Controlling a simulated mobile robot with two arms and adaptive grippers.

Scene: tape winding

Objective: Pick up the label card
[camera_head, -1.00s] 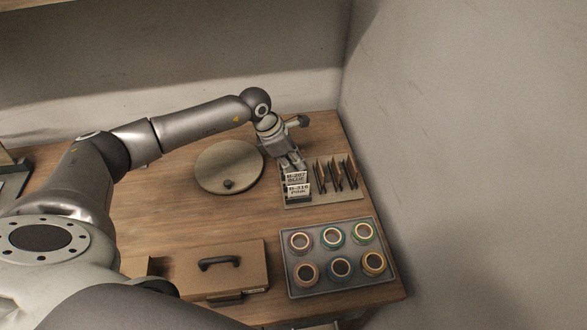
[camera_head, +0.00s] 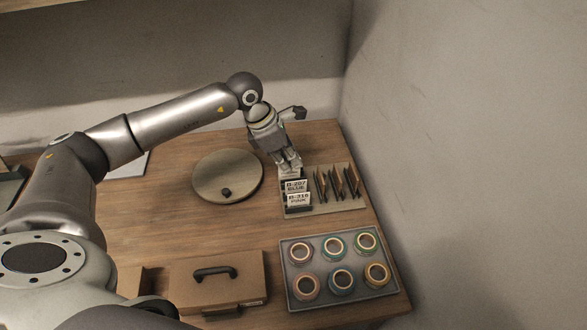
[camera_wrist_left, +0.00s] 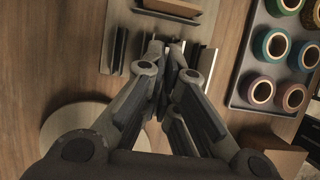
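A card rack (camera_head: 325,207) stands at the back right of the table. Label cards stand upright at its left end. The front one reads B-318 PINK (camera_head: 299,199) and the one behind reads B-207 BLUE (camera_head: 297,186). A pale label card (camera_head: 289,172) shows behind them, right at my left gripper's fingertips. My left gripper (camera_head: 289,163) points down over the back of these cards. In the left wrist view its fingertips (camera_wrist_left: 180,62) are close together around thin dark and white edges. I cannot tell whether they grip a card. My right gripper is not in view.
Brown dividers (camera_head: 340,186) stand in the rack's right part. A grey tray (camera_head: 285,266) with several tape rolls is in front. A round turntable (camera_head: 212,177) is left of the rack, and a brown box with a handle (camera_head: 240,285) is at the front. A wall rises at right.

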